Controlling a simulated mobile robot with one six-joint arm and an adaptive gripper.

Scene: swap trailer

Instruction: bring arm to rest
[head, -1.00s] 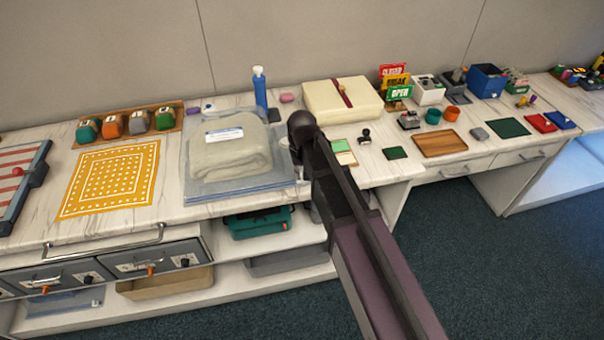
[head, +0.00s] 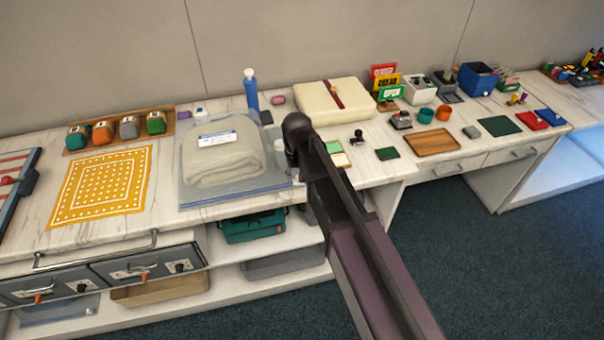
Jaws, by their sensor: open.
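My arm (head: 375,255) reaches from the bottom right of the head view up to a dark rounded joint (head: 297,122) over the counter. A grey part of my arm shows just below and left of that joint, beside the right edge of the folded towel. My gripper's fingers cannot be made out; they are hidden behind the arm or out of view. Nothing held can be seen.
A folded towel (head: 225,165) in clear wrap lies left of the arm, with a blue bottle (head: 251,90) behind. Open dark floor (head: 480,270) is at lower right.

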